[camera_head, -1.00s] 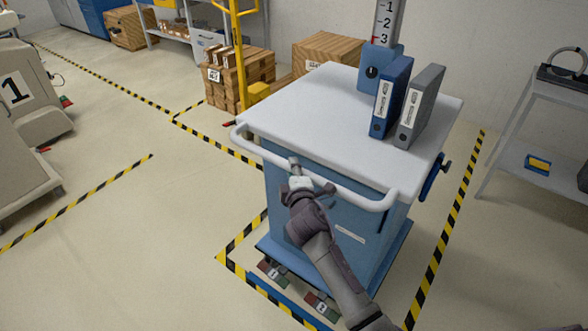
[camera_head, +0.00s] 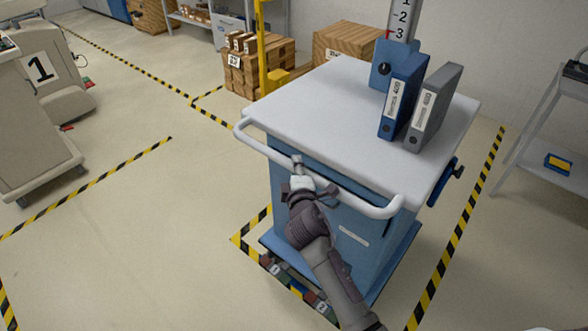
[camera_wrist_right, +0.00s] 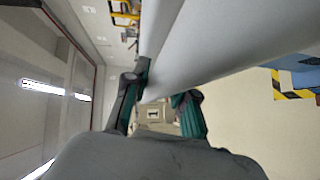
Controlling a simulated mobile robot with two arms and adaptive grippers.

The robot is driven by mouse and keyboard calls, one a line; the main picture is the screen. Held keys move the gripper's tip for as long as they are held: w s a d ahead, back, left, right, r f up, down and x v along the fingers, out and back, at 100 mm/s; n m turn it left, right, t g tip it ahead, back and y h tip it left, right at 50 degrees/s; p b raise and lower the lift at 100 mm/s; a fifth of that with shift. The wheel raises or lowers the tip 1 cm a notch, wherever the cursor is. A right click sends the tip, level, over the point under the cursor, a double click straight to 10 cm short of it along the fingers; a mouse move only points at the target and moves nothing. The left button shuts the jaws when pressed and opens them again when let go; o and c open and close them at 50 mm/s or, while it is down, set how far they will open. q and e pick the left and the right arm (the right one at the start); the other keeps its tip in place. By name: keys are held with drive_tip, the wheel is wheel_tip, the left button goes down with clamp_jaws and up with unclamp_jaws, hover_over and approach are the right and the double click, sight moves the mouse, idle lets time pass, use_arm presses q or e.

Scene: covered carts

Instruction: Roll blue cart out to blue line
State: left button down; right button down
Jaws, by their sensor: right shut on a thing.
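The blue cart (camera_head: 375,222) stands upright at right of centre in the head view, with a pale top (camera_head: 330,95) and a white handle bar (camera_head: 360,203) along its near side. My right gripper (camera_head: 298,172) is shut on that handle, left of its middle. In the right wrist view the gripper's fingers (camera_wrist_right: 160,97) lie around the pale handle (camera_wrist_right: 195,45). The blue line is mostly hidden at the cart's near base. My left gripper is not in view.
A blue binder (camera_head: 402,97) and a grey binder (camera_head: 434,108) stand on the cart top. Yellow-black floor stripes (camera_head: 455,215) run beside the cart. A beige machine (camera_head: 30,125) stands at left, a shelf trolley (camera_head: 545,150) at right.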

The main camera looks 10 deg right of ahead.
drive_tip(key=c, duration=0.9)
unclamp_jaws()
drive_tip(key=shift+w+d, duration=0.35)
drive_tip(key=shift+d, duration=0.25)
drive_tip(key=shift+s+a, duration=0.3)
drive_tip(key=shift+s, duration=0.1)
drive_tip(key=s, duration=0.3)
drive_tip(key=s+r, duration=0.1)
drive_tip(key=s, duration=0.3)
drive_tip(key=s+a, duration=0.1)
drive_tip(key=s, duration=0.3)
drive_tip(key=shift+s+r, duration=0.2)
drive_tip(key=shift+r, duration=0.2)
drive_tip(key=shift+w, duration=0.1)
